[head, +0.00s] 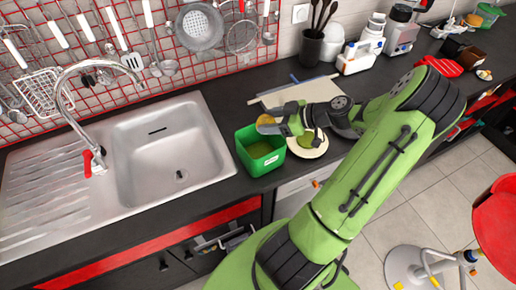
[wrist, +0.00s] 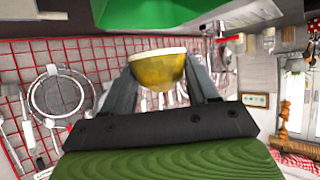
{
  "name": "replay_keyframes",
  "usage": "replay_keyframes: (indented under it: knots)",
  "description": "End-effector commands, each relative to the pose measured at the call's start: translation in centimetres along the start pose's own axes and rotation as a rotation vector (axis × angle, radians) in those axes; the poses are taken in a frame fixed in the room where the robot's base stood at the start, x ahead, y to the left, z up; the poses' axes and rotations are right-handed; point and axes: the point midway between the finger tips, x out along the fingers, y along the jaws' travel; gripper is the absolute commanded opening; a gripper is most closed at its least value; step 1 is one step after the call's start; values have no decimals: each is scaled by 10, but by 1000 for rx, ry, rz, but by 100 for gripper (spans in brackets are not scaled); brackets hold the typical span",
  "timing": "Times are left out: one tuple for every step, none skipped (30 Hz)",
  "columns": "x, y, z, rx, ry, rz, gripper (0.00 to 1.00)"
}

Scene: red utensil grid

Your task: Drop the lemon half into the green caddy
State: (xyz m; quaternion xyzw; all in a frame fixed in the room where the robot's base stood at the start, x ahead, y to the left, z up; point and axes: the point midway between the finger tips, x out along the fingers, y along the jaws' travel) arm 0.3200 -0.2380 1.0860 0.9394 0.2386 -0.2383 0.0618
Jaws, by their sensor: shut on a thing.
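The lemon half (wrist: 158,72) is yellow with a pale rim, and it sits between the two fingers of my gripper (wrist: 160,85) in the wrist view. In the head view the lemon half (head: 266,120) shows at the tip of my gripper (head: 270,125), near the top of the green caddy (head: 262,163). The caddy stands on the counter just right of the sink. The lemon half looks to be above or beside the caddy's far right rim; its exact height is unclear. The caddy's green side (wrist: 160,14) also shows at the top of the wrist view.
A plate (head: 309,150) with something green on it lies right of the caddy, partly under my arm. A steel sink (head: 170,150) is on the left. A light board (head: 300,92) lies behind my gripper. A black utensil pot (head: 311,48) stands at the back.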

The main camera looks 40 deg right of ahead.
Motion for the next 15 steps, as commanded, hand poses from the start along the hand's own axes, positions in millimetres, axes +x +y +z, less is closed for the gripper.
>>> replay_keyframes:
  knots:
    - [6,0,9,2,1,-2,29]
    - [8,0,13,2,2,-2,29]
    - [11,0,19,2,3,-2,29]
    - [14,0,23,1,3,-2,29]
    - [16,0,27,1,2,-1,29]
    - [19,0,33,2,2,-1,29]
    - [21,0,36,2,2,-1,29]
    - [22,0,39,1,2,-1,29]
    - [24,0,42,0,2,-1,29]
    - [25,0,43,0,2,-1,29]
    - [25,0,44,-1,2,-1,29]
    - [26,0,44,-1,1,-1,29]
    - [25,0,44,-1,1,-1,29]
    - [25,0,44,-1,1,-1,29]
    - [25,0,43,-1,1,-1,29]
